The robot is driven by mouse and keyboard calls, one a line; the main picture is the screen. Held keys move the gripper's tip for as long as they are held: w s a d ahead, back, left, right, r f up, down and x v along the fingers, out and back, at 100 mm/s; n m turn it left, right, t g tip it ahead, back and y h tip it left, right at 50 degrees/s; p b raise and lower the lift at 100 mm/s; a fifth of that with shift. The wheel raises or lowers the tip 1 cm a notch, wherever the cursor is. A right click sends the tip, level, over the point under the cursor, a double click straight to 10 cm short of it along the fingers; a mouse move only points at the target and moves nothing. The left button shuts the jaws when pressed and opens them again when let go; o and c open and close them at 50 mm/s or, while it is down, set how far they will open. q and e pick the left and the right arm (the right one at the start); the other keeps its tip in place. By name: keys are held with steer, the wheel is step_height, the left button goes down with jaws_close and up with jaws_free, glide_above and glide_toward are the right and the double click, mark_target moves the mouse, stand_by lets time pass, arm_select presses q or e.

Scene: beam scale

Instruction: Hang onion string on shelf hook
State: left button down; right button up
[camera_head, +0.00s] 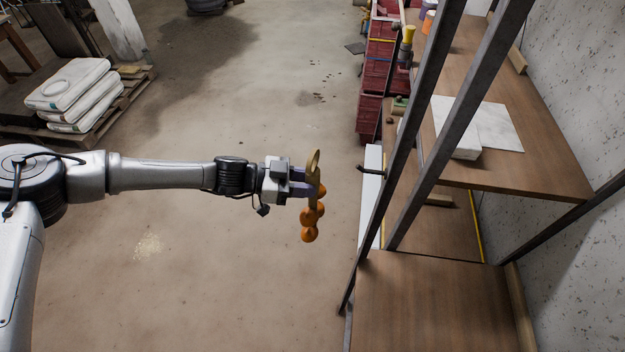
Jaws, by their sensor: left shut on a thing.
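An onion string (309,222) with several orange onions and a tan loop at its top hangs in the air in the middle of the head view. My left gripper (304,184) is shut on it just below the loop. A small dark hook (372,169) sticks out to the left from the side of the shelf (445,153), to the right of the onion string and apart from it. The far jaw is partly hidden behind the string. My right gripper is not in view.
Dark metal posts (405,130) of the shelf stand right of the gripper. Wooden boards (430,300) lie below and white slabs (480,125) rest on the upper board. Red crates (378,70) stand behind. The floor between arm and shelf is clear; sacks (75,90) on a pallet lie far left.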

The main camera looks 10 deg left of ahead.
arm_select(q)
steer(key=shift+w+d+r, duration=0.1)
steer(key=shift+d, duration=1.45)
steer(key=shift+d+b, duration=0.3)
steer(key=shift+b, duration=0.05)
steer(key=shift+d, duration=0.15)
steer(key=shift+d+b, duration=0.3)
steer(key=shift+d, duration=0.35)
steer(key=shift+w+d+b, duration=0.1)
steer(key=shift+d+b, duration=0.3)
